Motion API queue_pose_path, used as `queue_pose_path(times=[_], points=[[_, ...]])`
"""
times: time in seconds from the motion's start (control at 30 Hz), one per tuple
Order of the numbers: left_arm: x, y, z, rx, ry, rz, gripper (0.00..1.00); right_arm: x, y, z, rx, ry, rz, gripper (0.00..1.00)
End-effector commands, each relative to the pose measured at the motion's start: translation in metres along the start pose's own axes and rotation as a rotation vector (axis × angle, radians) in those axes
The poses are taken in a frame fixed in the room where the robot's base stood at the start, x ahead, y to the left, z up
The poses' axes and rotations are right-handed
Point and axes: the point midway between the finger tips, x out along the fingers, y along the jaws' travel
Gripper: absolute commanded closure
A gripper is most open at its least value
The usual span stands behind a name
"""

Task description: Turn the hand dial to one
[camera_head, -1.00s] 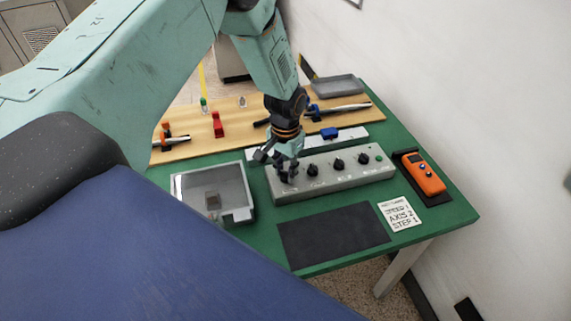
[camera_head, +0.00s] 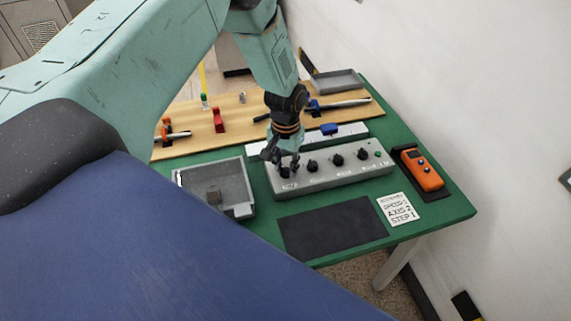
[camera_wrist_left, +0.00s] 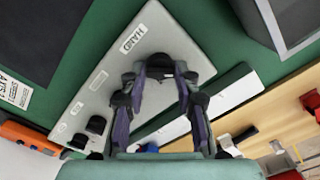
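The grey control box (camera_head: 335,177) stands on the green table with a row of black dials on top. The hand dial (camera_wrist_left: 160,60) is at its left end, beside the label HAND (camera_wrist_left: 133,39) in the left wrist view. My left gripper (camera_head: 286,169) points down over that end. A white card (camera_head: 398,209) reads SPEED 1, AXIS 2, STEP 1. My right gripper is out of view.
A grey tray (camera_head: 246,208) with a small brown block is left of the box. A dark mat (camera_head: 335,229) lies in front. An orange handheld unit (camera_head: 422,170) is on the right. A wooden board (camera_head: 240,124) with tools is behind.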

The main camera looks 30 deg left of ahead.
Motion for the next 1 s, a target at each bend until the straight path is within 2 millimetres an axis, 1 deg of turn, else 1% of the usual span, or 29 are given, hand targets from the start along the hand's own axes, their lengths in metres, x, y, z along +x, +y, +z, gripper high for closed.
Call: queue_pose_path(times=[0.03,0.2,0.47,0.57,0.67,1.0], points=[[0.0,0.0,0.0,0.0,0.0,0.0,0.62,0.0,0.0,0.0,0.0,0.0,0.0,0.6],[0.0,0.0,0.001,0.0,-0.002,0.0,0.48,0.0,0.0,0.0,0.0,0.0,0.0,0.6],[0.0,0.0,0.001,0.001,-0.003,0.0,0.48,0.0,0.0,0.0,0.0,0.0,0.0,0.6],[-0.004,0.0,0.001,0.001,-0.002,0.001,0.48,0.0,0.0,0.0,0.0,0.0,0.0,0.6],[-0.016,0.0,0.0,0.0,0.0,0.001,0.48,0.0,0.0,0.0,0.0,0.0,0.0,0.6],[-0.085,0.0,-0.001,0.0,0.002,0.001,0.48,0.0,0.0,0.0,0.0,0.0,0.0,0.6]])
